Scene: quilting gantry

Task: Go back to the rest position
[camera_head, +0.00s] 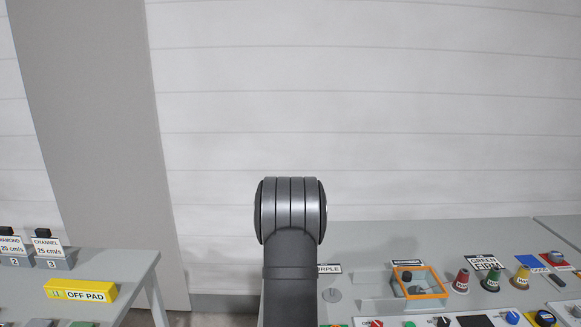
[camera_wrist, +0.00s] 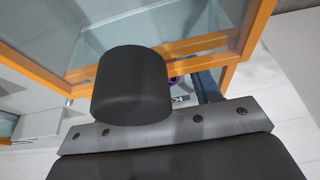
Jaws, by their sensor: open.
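My gripper shows in the wrist view, where its dark bolted mounting bar (camera_wrist: 165,128) crosses the lower part of the picture. It is open, and I see nothing held in it. A dark rounded cylinder stands just beyond the bar, and a narrow dark part shows to its right; their fingertips are not clear. Beyond them is a clear panel with an orange frame (camera_wrist: 247,40); the gap to it is hard to judge. In the head view my arm rises in the middle, and the gripper itself is not seen there.
In the head view, the right bench (camera_head: 450,232) holds an orange-framed clear cover (camera_head: 443,275), several cones, including a green one (camera_head: 491,279), and buttons along the front. The left table (camera_head: 115,262) holds a yellow OFF PAD block (camera_head: 80,290) and label stands. The space before the pale wall is clear.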

